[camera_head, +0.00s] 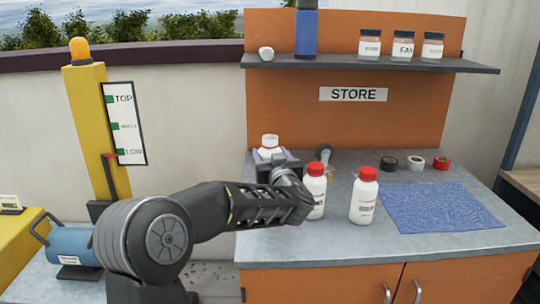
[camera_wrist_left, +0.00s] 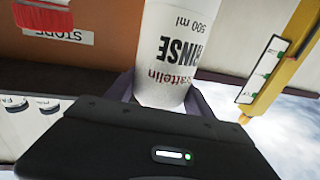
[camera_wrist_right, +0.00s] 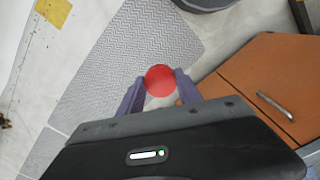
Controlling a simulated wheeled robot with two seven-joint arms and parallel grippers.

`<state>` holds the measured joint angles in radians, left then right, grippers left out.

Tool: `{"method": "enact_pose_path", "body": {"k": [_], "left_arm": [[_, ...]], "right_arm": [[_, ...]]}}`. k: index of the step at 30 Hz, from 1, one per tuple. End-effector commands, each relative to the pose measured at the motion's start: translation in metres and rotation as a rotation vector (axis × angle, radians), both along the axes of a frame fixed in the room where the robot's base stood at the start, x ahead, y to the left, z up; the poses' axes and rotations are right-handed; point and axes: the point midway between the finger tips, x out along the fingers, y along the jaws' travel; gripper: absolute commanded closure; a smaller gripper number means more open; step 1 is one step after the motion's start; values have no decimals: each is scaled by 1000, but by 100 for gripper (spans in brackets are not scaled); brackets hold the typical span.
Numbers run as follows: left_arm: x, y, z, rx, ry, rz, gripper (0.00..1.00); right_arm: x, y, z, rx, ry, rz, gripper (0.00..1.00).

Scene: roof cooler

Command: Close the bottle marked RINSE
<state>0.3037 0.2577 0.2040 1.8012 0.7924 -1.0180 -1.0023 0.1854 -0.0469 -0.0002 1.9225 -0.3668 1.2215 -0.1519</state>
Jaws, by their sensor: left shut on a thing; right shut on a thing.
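The white RINSE bottle (camera_wrist_left: 178,55) is in my left gripper (camera_wrist_left: 163,100), whose purple fingers are shut around its sides. In the head view the bottle (camera_head: 270,142) is upright at the back left of the counter, with a bare white neck and no red cap on it. I cannot tell whether its base touches the counter. My right gripper (camera_wrist_right: 160,88) is shut on a round red cap (camera_wrist_right: 160,80), seen in the right wrist view over the floor beside the orange cabinet. The right gripper does not show in the head view.
Two white bottles with red caps (camera_head: 316,188) (camera_head: 363,200) stand on the counter (camera_head: 330,245), right of my left gripper. A blue mat (camera_head: 437,207) and several tape rolls (camera_head: 415,163) lie at the right. A shelf (camera_head: 345,63) with jars overhangs the back.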

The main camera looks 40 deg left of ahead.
Motion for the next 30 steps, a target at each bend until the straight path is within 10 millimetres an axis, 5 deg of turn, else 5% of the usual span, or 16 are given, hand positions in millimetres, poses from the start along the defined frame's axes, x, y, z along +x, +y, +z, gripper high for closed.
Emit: {"method": "enact_pose_path", "body": {"k": [14, 30], "left_arm": [[0, 0, 0, 1, -1, 0, 100], [0, 0, 0, 1, -1, 0, 100]], "right_arm": [[0, 0, 0, 0, 0, 0, 96], [0, 0, 0, 0, 0, 0, 96]]}}
